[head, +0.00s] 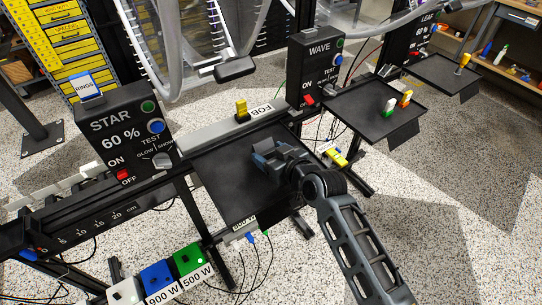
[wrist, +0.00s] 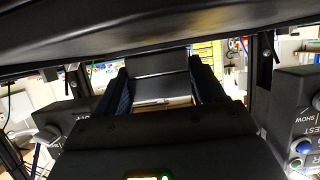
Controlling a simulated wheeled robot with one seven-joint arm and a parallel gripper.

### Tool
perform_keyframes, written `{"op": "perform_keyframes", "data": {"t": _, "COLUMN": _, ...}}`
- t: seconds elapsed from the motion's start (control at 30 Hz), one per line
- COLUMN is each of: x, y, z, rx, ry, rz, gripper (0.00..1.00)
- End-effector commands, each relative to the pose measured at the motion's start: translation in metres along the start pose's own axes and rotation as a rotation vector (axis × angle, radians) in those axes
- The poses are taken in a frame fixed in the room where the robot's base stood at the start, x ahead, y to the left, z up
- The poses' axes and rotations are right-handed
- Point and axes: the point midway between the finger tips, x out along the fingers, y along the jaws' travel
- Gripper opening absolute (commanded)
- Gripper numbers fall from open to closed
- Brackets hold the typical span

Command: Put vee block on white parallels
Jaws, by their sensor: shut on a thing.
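My gripper (head: 266,153) is over the black tray (head: 215,175) in the middle of the head view, with the arm coming in from the lower right. In the wrist view its two dark fingers (wrist: 162,82) are shut on a dark grey block (wrist: 158,63), which I take to be the vee block. The block has flat faces with a lighter edge below. In the head view the gripper hides most of it. I cannot tell whether it touches the tray. I cannot make out the white parallels with certainty in either view.
A black STAR control box (head: 128,132) stands left of the tray and a WAVE box (head: 315,72) behind it. A second tray (head: 365,112) at right holds small coloured pieces. A yellow piece (head: 241,108) sits on the grey bar behind. The tray's left part is clear.

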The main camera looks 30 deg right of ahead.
Motion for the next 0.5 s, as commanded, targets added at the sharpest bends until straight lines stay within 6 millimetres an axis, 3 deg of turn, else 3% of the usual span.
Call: {"op": "perform_keyframes", "data": {"t": 0.5, "x": 0.0059, "y": 0.0004, "z": 0.0114, "rx": -0.001, "ry": 0.007, "rz": 0.002, "gripper": 0.03}}
